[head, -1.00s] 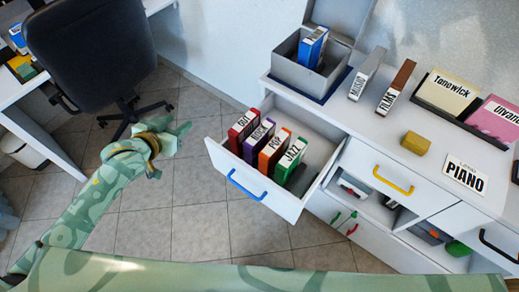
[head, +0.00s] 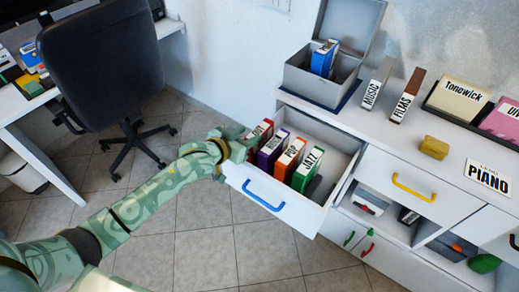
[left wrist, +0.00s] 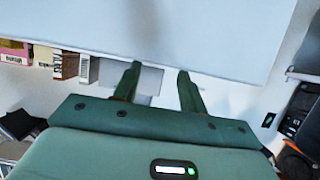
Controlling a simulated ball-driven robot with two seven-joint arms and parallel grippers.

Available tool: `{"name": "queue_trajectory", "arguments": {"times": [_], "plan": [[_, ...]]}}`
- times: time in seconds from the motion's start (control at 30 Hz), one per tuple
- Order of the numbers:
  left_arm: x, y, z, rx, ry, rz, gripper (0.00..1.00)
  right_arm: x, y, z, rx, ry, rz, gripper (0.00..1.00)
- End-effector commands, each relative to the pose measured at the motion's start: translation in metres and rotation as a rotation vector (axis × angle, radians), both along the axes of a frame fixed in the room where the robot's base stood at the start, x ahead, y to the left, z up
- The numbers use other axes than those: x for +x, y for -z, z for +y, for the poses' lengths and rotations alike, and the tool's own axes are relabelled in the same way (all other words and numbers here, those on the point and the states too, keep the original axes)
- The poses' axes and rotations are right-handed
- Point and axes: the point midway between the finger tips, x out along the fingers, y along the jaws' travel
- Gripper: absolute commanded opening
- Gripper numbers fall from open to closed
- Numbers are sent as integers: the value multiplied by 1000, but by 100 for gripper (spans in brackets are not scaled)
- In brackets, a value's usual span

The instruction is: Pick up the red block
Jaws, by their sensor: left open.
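The red block (head: 264,127) is a slim upright case at the left end of a row in the open drawer (head: 270,200). My left gripper (head: 243,142) is just left of it, over the drawer's left edge, and hides part of its front. In the left wrist view the gripper's two fingers (left wrist: 157,86) are spread apart with nothing held between them. I cannot make out the red block in that view. My right gripper is not in view.
Purple (head: 273,148), orange (head: 290,159) and green (head: 308,169) cases stand beside the red block. A grey box (head: 318,85) sits on the cabinet top behind. An office chair (head: 100,65) is at left. Floor before the drawer is clear.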

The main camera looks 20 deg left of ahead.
Motion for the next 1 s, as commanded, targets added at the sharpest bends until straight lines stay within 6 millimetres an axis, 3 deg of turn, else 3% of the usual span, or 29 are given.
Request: {"name": "queue_trajectory", "arguments": {"times": [0.3,0.47,0.67,0.7,0.83,1.0], "plan": [[30,29,-13,-1,1,2,42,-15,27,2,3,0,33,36],[45,32,-18,0,0,1,42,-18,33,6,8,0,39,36],[46,29,-19,0,0,-1,42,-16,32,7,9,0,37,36],[46,28,-19,0,0,-1,39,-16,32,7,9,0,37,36],[46,29,-19,0,0,0,3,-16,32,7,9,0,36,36],[46,29,-19,1,0,0,0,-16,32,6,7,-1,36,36]]}}
